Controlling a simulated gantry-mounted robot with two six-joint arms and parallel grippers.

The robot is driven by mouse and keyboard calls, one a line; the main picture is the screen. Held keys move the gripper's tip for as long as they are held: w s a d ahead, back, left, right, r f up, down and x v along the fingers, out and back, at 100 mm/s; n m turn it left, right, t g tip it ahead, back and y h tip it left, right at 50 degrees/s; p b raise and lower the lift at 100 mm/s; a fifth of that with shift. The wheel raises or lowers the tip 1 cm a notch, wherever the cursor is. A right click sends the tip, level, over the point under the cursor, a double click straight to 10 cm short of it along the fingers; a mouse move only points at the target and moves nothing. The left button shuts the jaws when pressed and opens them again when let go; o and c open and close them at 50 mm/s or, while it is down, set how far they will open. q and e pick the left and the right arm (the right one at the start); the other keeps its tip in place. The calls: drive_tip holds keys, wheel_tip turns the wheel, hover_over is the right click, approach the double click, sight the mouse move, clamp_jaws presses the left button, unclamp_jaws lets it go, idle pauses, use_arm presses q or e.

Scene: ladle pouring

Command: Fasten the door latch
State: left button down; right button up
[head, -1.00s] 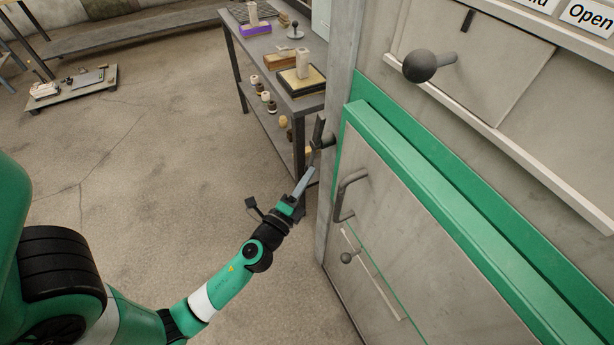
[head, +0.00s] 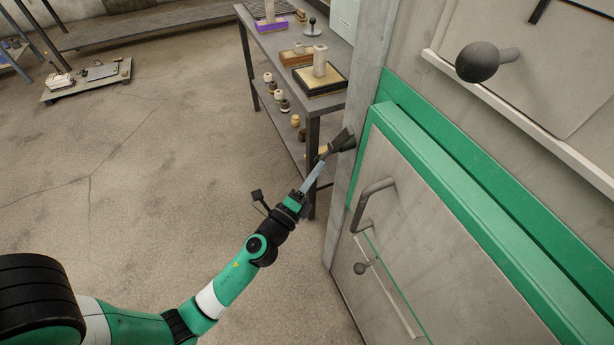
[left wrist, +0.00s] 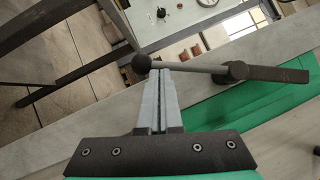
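The door latch (head: 342,141) is a dark lever on the grey door post, beyond the green-edged door (head: 430,200). In the left wrist view it is a thin rod (left wrist: 195,67) with a dark ball at one end and a dark hub and flat bar (left wrist: 275,74) at the other. My left gripper (head: 321,164) reaches up to it in the head view. In the left wrist view its fingers (left wrist: 160,74) are together with only a thin gap, tips at the rod beside the ball; exact contact is hard to tell. My right gripper is out of view.
A large dark ball knob (head: 478,62) sticks out above. A metal table (head: 290,60) with blocks and spools stands behind the post. Floor at left is open.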

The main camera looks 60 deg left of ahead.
use_arm(q)
drive_tip(key=a+r+m+t+h, duration=0.1)
drive_tip(key=a+r+m+t, duration=0.2)
drive_tip(key=a+r+m, duration=0.2)
wheel_tip(320, 180, up, 2)
drive_tip(key=shift+w+a+r, duration=0.1)
drive_tip(key=shift+w+a, duration=0.25)
drive_tip(key=shift+a, duration=0.9)
